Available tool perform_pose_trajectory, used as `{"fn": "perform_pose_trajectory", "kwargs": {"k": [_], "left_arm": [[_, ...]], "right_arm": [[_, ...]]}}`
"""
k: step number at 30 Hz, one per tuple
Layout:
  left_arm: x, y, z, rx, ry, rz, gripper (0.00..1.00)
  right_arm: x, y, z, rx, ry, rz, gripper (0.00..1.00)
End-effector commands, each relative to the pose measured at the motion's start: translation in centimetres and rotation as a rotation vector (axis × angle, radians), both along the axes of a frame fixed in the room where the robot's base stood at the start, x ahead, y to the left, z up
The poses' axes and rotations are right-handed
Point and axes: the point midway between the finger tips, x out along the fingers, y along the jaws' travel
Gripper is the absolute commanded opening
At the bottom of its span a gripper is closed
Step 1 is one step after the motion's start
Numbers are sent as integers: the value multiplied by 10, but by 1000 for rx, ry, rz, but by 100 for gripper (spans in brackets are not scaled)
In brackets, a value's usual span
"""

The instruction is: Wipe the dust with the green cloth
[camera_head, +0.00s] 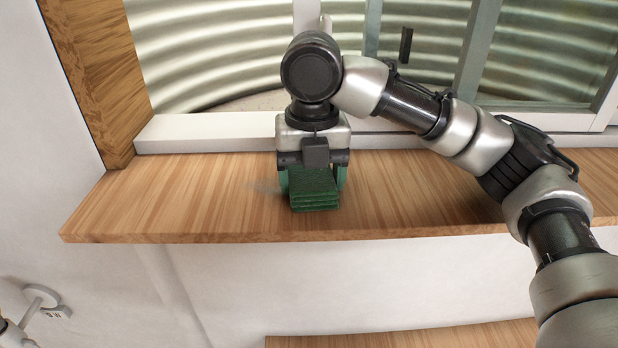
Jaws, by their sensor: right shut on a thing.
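The green cloth (316,192) is a folded stack on the wooden window shelf, close to its front edge. My right gripper (313,178) points down over it and is shut on it; the wrist hides the upper part of the cloth and most of the fingers. A faint grey smudge of dust (264,188) shows on the wood just left of the cloth. Whether more dust lies under the cloth is hidden. My left gripper is not clearly visible; only a small bit of pale hardware shows at the lower left corner.
The wooden shelf (160,200) runs along the window, with bare room left and right of the cloth. A white window sill (205,133) and glass stand behind it. A wooden post (95,70) rises at left. Another wooden surface (400,338) lies lower in front.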

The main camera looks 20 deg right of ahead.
Motion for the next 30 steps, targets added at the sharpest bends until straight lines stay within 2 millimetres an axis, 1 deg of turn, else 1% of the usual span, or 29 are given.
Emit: {"fn": "perform_pose_trajectory", "kwargs": {"k": [4,12,24,30], "left_arm": [[0,0,0,0,1,0,37],[0,0,0,0,1,0,37],[-1,0,0,0,1,0,37],[-1,0,0,0,1,0,37]], "right_arm": [[-1,1,-1,-2,0,0,53],[-13,11,0,-2,2,2,53],[-25,21,2,-3,2,2,53],[-22,19,2,-2,1,-2,53]]}}
